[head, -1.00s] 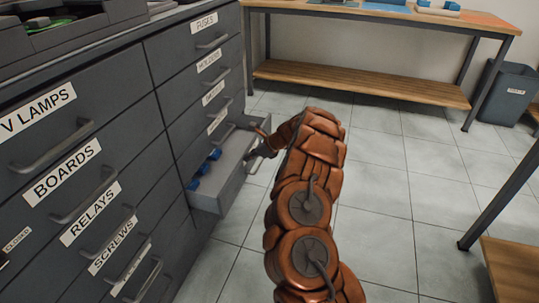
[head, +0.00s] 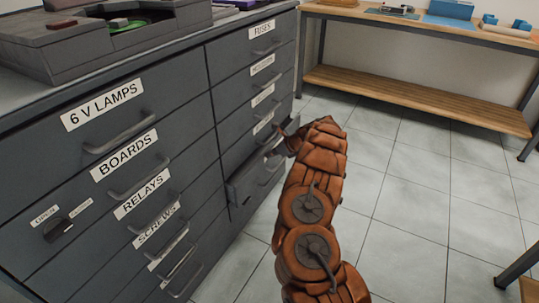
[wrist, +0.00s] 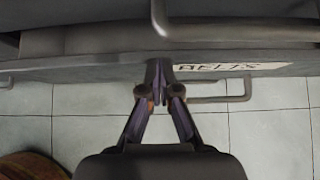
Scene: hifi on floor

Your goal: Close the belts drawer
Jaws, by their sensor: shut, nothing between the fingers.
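The belts drawer (head: 243,185) is in the right column of the dark grey cabinet in the head view. It stands out slightly from the cabinet face, and my arm and gripper partly cover its front. In the wrist view its front (wrist: 100,62) crosses the picture, with a white label (wrist: 228,67) reading BELTS, partly cut by shadow. My gripper (head: 279,140) is at the front of this drawer. In the wrist view my gripper (wrist: 160,82) is shut and empty, its tips at or very near the drawer front, left of the label.
Drawers labelled boards (head: 125,155), relays and screws fill the left column, with protruding handles. A dark switch (head: 56,229) is on the cabinet's left front. A wooden bench (head: 420,98) stands at the back. The tiled floor (head: 400,200) to the right is clear.

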